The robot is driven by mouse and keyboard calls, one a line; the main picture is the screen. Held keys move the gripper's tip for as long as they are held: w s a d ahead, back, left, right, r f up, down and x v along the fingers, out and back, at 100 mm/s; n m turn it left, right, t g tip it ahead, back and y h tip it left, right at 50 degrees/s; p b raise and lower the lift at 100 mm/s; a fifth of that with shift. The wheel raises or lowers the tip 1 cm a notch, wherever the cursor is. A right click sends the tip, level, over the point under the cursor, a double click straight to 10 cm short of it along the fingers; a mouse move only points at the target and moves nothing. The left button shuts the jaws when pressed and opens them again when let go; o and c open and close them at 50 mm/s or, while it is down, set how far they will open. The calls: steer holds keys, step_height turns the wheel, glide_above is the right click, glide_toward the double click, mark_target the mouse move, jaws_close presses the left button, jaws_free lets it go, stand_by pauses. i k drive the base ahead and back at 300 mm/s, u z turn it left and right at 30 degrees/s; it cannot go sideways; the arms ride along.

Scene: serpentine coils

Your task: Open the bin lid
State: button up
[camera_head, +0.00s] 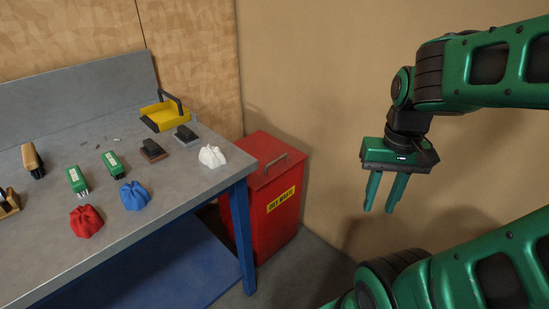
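A red bin (273,218) with a yellow label stands on the floor in the corner, just right of the workbench. Its red lid (257,149) lies flat and looks shut. A grey bar handle (276,163) is on the lid near its right side. My gripper (380,211) hangs in the air to the right of the bin, pointing down. Its two green fingers are a little apart with nothing between them. It does not touch the bin.
A grey workbench (120,225) with a blue leg (243,235) fills the left. On it are a white cloth (212,156), red cloth (86,221), blue cloth (134,195), a yellow dustpan (161,115) and several brushes. Walls close off the back and right.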

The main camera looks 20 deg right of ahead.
mark_target(276, 157)
steer(key=u, duration=0.1)
steer(key=i, duration=1)
steer(key=z, duration=0.1)
